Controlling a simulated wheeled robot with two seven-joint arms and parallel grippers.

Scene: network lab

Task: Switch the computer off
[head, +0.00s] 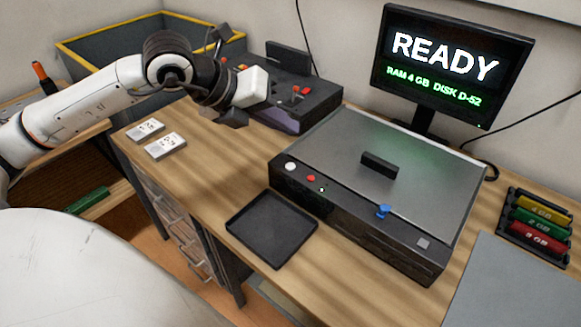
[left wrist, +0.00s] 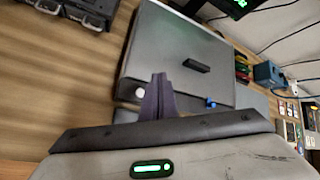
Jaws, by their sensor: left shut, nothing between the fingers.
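The computer is a low black case with a grey lid (head: 385,150), and it also shows in the left wrist view (left wrist: 170,45). The monitor (head: 440,65) behind reads READY, RAM 4 GB, DISK D-52. My left gripper (head: 233,119) is shut and empty above the desk, left of the computer and apart from it. In the left wrist view its fingers (left wrist: 157,97) cover part of the front panel, beside the white button (left wrist: 140,92).
A black tray (head: 272,262) lies before the computer. A dark box with a red-tipped lever (head: 285,118) stands behind my left gripper. Two white cards (head: 166,146) lie at the desk's left. A rack of coloured modules (head: 537,242) is at right, near a grey mat (head: 515,290).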

